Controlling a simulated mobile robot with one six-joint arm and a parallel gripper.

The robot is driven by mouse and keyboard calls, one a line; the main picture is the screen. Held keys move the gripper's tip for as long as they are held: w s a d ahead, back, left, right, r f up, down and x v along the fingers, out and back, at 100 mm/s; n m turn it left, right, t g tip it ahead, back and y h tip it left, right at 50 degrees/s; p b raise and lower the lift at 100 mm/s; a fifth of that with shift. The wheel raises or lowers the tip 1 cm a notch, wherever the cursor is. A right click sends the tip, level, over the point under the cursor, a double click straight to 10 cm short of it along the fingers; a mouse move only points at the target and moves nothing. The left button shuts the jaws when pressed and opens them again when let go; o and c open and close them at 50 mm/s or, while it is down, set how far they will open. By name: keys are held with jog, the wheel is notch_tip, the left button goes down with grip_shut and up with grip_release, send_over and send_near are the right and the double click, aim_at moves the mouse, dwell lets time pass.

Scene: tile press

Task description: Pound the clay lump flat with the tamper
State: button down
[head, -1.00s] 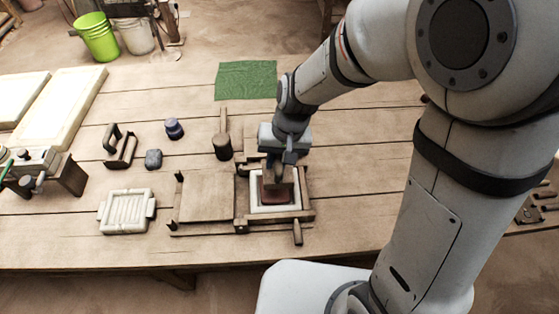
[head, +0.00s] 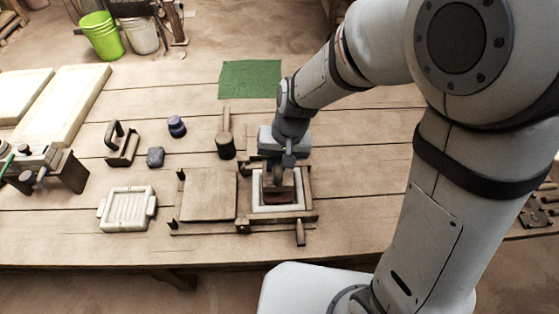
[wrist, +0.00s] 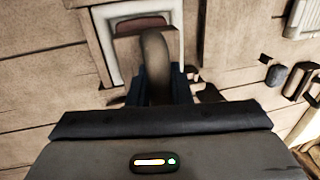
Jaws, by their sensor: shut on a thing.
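My gripper (head: 283,163) is shut on the curved handle of the tamper (wrist: 154,62), which fills the middle of the wrist view. In the head view the tamper's block (head: 276,184) is over the white-rimmed mould (head: 262,209), partly hidden by my gripper. The reddish-brown clay lump (head: 282,198) lies inside the mould and shows at the near side of the block. The clay also shows in the wrist view (wrist: 140,23), beyond the handle. I cannot tell whether the block touches the clay.
The mould sits in a wooden press frame (head: 312,218) with a wooden lid board (head: 208,196) opened to the left. A mallet (head: 226,147), a dark jar (head: 176,127), a grey lump (head: 155,157), an arched-handle tool (head: 122,145) and a white ribbed tray (head: 128,210) lie further left. A green cloth (head: 250,79) lies behind.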

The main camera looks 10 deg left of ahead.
jog(key=b+x, duration=0.2)
jog(key=x, duration=0.1)
jog(key=d+b+x, duration=0.1)
jog(key=b+x, duration=0.1)
jog(key=x, duration=0.1)
jog(key=shift+w+d+f, duration=0.1)
jog(key=shift+w, duration=0.05)
jog(key=shift+r+p, duration=0.45)
jog(key=shift+r, duration=0.25)
jog(key=p+v, duration=0.2)
jog(key=a+p+v, duration=0.1)
jog(key=p+v, duration=0.1)
jog(key=v, duration=0.1)
jog(key=shift+r+p, duration=0.3)
jog(key=shift+r, duration=0.15)
